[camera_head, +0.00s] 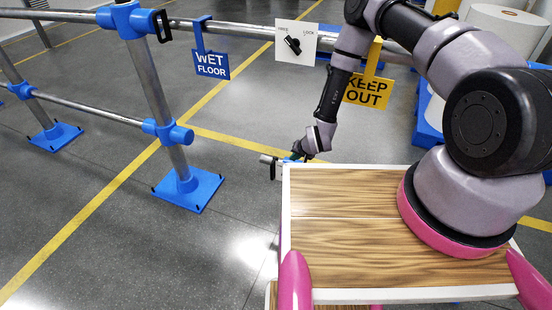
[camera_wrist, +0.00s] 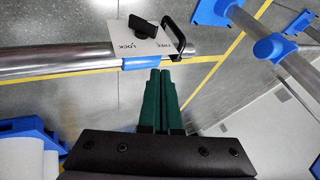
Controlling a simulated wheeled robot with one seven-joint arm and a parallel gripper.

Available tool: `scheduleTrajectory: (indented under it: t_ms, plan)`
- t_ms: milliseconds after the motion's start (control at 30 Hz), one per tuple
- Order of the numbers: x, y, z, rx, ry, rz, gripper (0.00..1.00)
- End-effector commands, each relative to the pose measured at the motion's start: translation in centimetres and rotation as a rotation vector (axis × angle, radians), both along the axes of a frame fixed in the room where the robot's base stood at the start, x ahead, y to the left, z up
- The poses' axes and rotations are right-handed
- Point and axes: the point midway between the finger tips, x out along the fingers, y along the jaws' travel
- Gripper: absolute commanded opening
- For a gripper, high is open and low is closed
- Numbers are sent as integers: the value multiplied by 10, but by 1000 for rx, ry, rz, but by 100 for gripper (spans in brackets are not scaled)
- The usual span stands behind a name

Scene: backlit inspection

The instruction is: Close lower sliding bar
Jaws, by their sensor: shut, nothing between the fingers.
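The lower sliding bar (camera_head: 265,159) shows only its short metal end with a black handle, left of the tabletop corner in the head view. In the wrist view, the grey bar (camera_wrist: 55,66) runs in from the left through a blue sleeve (camera_wrist: 143,63). Its free end carries a black loop handle (camera_wrist: 182,38), with a gap to the right-hand post. A white FREE/LOCK plate (camera_wrist: 152,44) with a black knob sits at the sleeve. My gripper (camera_wrist: 161,72) has green fingers together and empty, tips close beside the sleeve; contact is unclear. It also shows in the head view (camera_head: 294,157).
A metal post (camera_head: 155,90) with blue collars and foot stands at left. The upper bar (camera_head: 240,26) carries WET FLOOR (camera_head: 210,64) and KEEP OUT (camera_head: 367,90) signs and another FREE/LOCK plate (camera_head: 296,41). Floor between the post and lower bar end is clear.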

Motion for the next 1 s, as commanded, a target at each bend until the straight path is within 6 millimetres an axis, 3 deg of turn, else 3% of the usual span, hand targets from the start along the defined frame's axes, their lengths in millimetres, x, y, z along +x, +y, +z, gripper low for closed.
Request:
scheduleTrajectory:
  t_ms: [467, 700, 1000]
  plan:
    - [45, 27, -78, -1, -1, 2, 0]
    - [55, 57, -83, -1, 0, 3, 0]
    - [58, 63, -84, -1, 0, 0, 0]
